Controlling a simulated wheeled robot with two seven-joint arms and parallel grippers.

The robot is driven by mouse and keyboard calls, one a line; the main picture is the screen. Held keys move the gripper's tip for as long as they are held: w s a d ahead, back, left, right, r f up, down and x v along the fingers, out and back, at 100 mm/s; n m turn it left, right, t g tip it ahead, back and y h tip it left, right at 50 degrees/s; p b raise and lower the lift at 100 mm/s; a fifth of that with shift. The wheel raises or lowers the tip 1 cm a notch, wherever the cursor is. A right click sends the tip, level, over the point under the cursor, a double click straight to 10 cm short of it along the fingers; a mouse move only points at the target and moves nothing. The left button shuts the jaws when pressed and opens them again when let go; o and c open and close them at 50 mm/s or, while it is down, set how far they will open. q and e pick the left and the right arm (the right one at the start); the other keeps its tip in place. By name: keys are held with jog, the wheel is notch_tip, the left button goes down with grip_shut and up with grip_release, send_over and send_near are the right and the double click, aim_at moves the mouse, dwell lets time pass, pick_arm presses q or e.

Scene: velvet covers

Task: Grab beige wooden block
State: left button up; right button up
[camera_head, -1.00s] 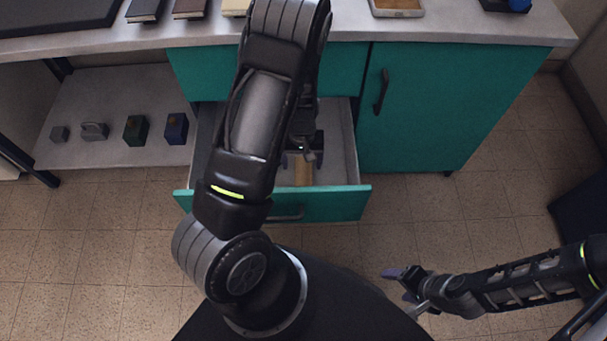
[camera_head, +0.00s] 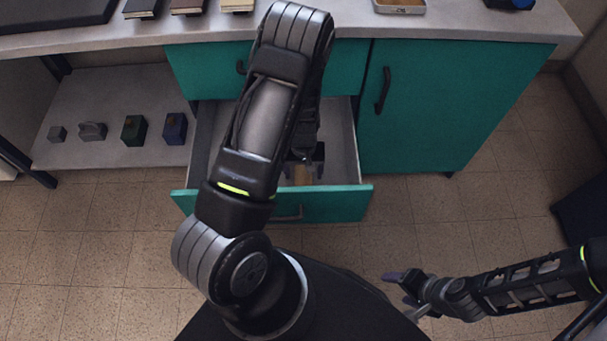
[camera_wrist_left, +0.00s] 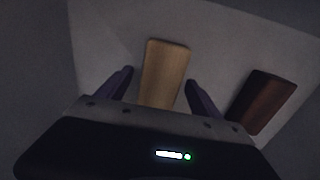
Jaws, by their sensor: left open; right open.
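The beige wooden block (camera_wrist_left: 164,74) lies on the floor of the open drawer (camera_head: 341,137). In the head view only a part of the block (camera_head: 302,175) shows below my left gripper (camera_head: 303,160). In the left wrist view my left gripper (camera_wrist_left: 160,88) is open, with one finger on each side of the block's near part. A gap shows between each finger and the block. My right gripper (camera_head: 402,289) is open and empty, low at the right over the floor, away from the drawer.
A dark brown block (camera_wrist_left: 263,101) lies in the drawer, right of the beige one. The drawer walls are close around my left gripper. The teal cabinet door (camera_head: 440,110) is shut. Several small objects stand on the low shelf (camera_head: 85,95) at the left.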

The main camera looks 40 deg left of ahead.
pick_arm(q)
jog(key=shift+c, duration=0.4)
jog(key=c, duration=1.5)
